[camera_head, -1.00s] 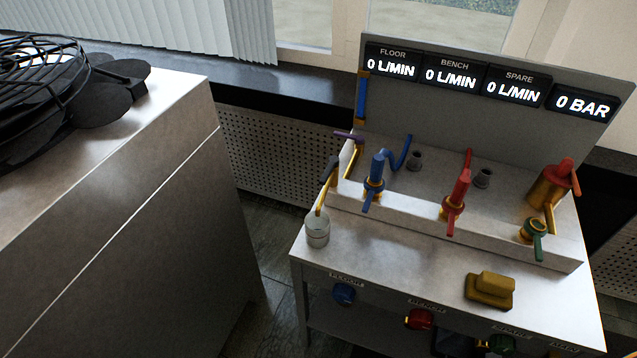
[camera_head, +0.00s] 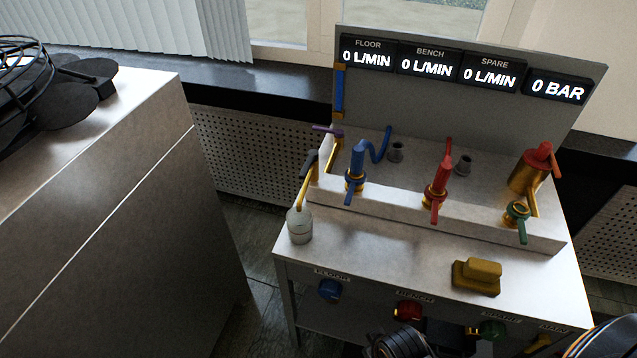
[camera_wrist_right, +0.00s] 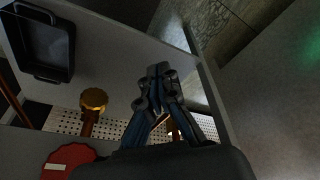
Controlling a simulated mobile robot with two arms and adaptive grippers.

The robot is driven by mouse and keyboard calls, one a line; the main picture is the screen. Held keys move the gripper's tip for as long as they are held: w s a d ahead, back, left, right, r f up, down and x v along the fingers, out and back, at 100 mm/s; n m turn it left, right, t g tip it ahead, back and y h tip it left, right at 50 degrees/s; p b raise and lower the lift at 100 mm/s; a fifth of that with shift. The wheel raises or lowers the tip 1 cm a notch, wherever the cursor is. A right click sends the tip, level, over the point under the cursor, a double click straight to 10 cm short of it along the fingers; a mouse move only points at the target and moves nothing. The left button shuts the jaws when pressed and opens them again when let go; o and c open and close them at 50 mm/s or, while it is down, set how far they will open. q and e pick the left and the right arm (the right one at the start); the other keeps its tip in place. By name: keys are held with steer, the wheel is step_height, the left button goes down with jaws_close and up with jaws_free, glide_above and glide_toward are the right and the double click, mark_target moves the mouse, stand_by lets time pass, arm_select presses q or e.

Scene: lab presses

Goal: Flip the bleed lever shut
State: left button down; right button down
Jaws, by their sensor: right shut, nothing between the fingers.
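Several levers stand on the bench; no label I can read marks the bleed lever. A purple lever (camera_head: 328,131) sits at the rig's left end, below a blue pipe. Beside it, a dark-handled lever (camera_head: 311,162) sits on a brass pipe above a clear cup (camera_head: 299,225). In the right wrist view, my right gripper (camera_wrist_right: 158,75) has its fingertips together, with nothing visible between them. It points past a brass knob (camera_wrist_right: 94,98) and a red disc (camera_wrist_right: 68,160). In the head view, a dark part of my right arm shows at the bottom, below the bench front. My left gripper is out of view.
Blue (camera_head: 355,165), red (camera_head: 438,175) and green (camera_head: 518,215) valves line the step. A brass block (camera_head: 477,277) lies on the bench top. Coloured knobs line the front. A black tray (camera_wrist_right: 40,45) shows in the wrist view. A cabinet (camera_head: 130,200) stands left, across a gap.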

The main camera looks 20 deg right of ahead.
steer(key=w+r+m+t+y, duration=0.1)
steer(key=w+r+m+t, duration=0.2)
steer(key=r, duration=0.5)
steer(key=w+r+m+t+y, duration=0.1)
steer(key=w+r+m+t, duration=0.3)
steer(key=w+r, duration=0.3)
steer(key=w+a+r+m+t+y, duration=0.1)
steer(key=w+r+m+t, duration=0.3)
steer(key=r, duration=0.5)
steer(key=shift+w+a+m+y+b, duration=0.1)
steer(key=shift+w+m+y+b, duration=0.4)
steer(key=shift+m, duration=0.3)
step_height(320, 180, up, 5)
steer(key=w+d+m+t, duration=0.2)
steer(key=m+t, duration=0.1)
steer(key=m, duration=0.2)
steer(key=shift+w+d+t+h, duration=0.2)
steer(key=shift+d+t+h, duration=0.1)
steer(key=shift+d+h, duration=0.1)
steer(key=shift+w+r, duration=0.1)
